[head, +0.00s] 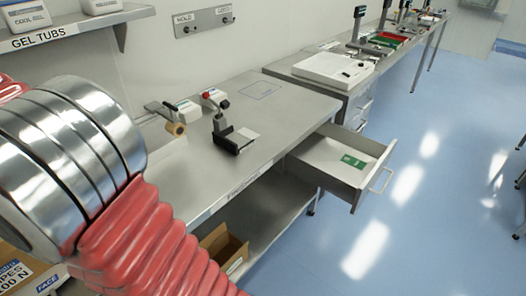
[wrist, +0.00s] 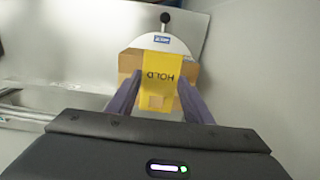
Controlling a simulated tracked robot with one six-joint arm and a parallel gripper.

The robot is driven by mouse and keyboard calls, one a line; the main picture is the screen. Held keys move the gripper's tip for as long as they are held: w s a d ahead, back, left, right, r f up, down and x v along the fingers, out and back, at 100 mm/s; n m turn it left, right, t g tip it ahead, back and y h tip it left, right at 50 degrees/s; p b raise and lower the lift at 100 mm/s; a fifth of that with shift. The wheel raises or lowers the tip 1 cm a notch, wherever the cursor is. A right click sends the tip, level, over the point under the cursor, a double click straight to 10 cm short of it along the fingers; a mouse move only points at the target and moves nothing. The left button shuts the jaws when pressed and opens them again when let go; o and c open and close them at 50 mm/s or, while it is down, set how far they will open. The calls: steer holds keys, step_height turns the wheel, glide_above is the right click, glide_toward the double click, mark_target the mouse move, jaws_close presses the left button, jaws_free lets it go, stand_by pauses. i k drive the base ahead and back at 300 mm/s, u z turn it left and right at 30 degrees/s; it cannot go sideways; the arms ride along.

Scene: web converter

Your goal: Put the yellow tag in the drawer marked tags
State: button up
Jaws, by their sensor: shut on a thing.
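A yellow tag (wrist: 158,68) with HOLD printed on it, upside down in the wrist view, is between the two purple fingers of my gripper (wrist: 159,82). My gripper is shut on the tag. In the head view my gripper and the tag are not visible. An open drawer (head: 361,178) sticks out from under the bench at the right of the head view. A green card lies flat inside it (head: 352,161). No marking on the drawer can be read from here.
In the wrist view, a tan block (wrist: 130,62) and a pale rounded plate (wrist: 174,43) with a black knob lie behind the tag. In the head view, a small black stand (head: 235,139) is on the bench (head: 275,125). An open cardboard box (head: 222,247) sits below. Blue floor is clear at right.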

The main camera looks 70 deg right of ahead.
mark_target(338, 156)
steer(key=k, duration=0.5)
steer(key=u, duration=1.3)
steer(key=i, duration=0.1)
steer(key=z, duration=2.55)
steer(key=i, duration=0.15)
steer(key=z, duration=1.95)
